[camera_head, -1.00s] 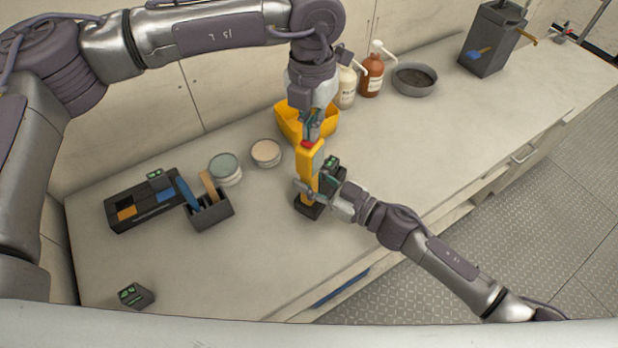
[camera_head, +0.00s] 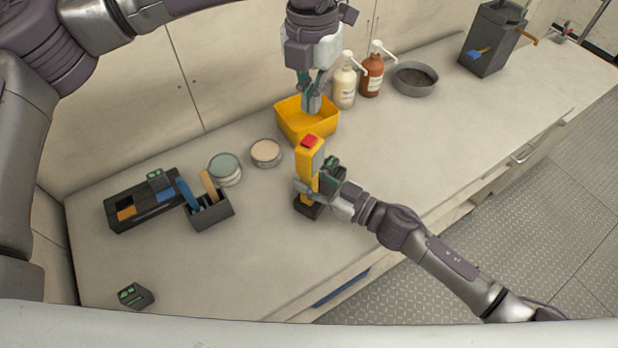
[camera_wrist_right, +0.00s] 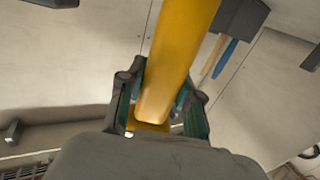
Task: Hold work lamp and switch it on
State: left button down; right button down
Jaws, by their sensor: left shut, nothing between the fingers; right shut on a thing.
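The work lamp (camera_head: 308,165) is a yellow upright body with a red button on top and a dark base. It stands on the bench in the head view. My right gripper (camera_head: 318,190) is shut around the lamp's body from the right. In the right wrist view the yellow lamp body (camera_wrist_right: 180,60) runs between the fingers of my right gripper (camera_wrist_right: 157,105). Whether the lamp is lit cannot be told.
A yellow bin (camera_head: 292,120), two pump bottles (camera_head: 372,76) and a grey bowl (camera_head: 415,80) stand behind the lamp. Two round tins (camera_head: 265,152), a dark tool holder (camera_head: 210,214) and a black tray (camera_head: 135,214) are to the left.

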dwell(0.4)
pick_arm(q)
jog(key=n, duration=0.2)
notch_tip(320, 180, up, 7)
jog(key=n, duration=1.5)
send_over(307, 142)
jog(key=shift+r, duration=0.15)
notch_tip(307, 142, down, 14)
